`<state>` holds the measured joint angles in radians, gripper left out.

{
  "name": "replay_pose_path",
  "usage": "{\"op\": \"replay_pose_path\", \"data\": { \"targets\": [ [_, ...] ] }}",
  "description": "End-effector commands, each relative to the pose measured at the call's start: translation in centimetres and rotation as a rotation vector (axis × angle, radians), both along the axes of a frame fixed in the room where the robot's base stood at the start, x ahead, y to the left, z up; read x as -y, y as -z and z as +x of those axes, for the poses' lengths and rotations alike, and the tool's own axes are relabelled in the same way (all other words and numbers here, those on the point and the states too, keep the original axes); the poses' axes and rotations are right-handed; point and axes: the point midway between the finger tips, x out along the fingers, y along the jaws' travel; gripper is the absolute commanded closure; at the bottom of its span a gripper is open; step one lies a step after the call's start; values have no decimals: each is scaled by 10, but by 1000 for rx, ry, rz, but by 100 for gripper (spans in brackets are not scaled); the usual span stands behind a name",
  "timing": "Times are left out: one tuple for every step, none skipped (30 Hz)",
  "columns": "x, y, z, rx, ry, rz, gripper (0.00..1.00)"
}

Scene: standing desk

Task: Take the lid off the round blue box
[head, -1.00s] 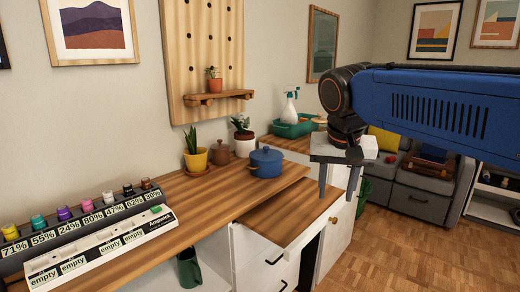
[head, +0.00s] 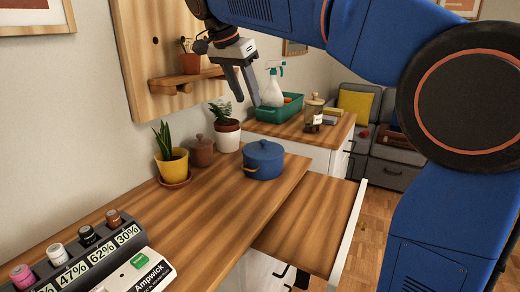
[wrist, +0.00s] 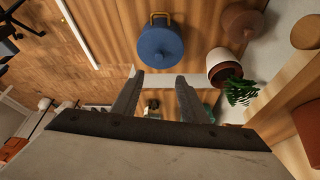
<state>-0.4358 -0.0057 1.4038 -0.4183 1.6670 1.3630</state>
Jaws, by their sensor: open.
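The round blue box (head: 263,160) stands upright on the wooden desk top, near its right edge. Its blue lid (head: 263,148) with a small knob is on it, and a brass-coloured handle shows on its side. My gripper (head: 246,101) is open and empty, above and behind the box in the head view, its fingers pointing down. In the wrist view the blue box (wrist: 160,44) lies beyond the fingertips of my gripper (wrist: 160,76), apart from them, with its lid on top.
A white pot with a plant (head: 226,130), a brown lidded jar (head: 201,151) and a yellow plant pot (head: 172,165) stand left of the box. A teal tray (head: 279,108) with a spray bottle (head: 272,88) and a glass jar (head: 313,113) are behind.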

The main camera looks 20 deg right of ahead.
Motion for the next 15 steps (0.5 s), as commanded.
{"op": "replay_pose_path", "data": {
  "targets": [
    [4,8,1,-2,1,-1,60],
    [6,13,2,-3,1,-1,60],
    [8,19,4,-2,0,-1,60],
    [10,24,5,-2,0,-1,60],
    [12,29,6,-3,0,-1,60],
    [14,36,8,-2,1,-1,60],
    [16,41,9,-3,0,-1,60],
    [18,46,10,-2,0,-1,60],
    [20,52,12,-2,0,0,60],
    [22,57,13,-4,-1,-1,60],
    [24,62,14,-2,-1,0,60],
    [26,68,16,-3,0,-1,60],
    [28,73,17,-2,0,0,60],
    [30,77,18,-2,-1,0,60],
    [31,82,19,-2,0,0,60]
  ]
}}
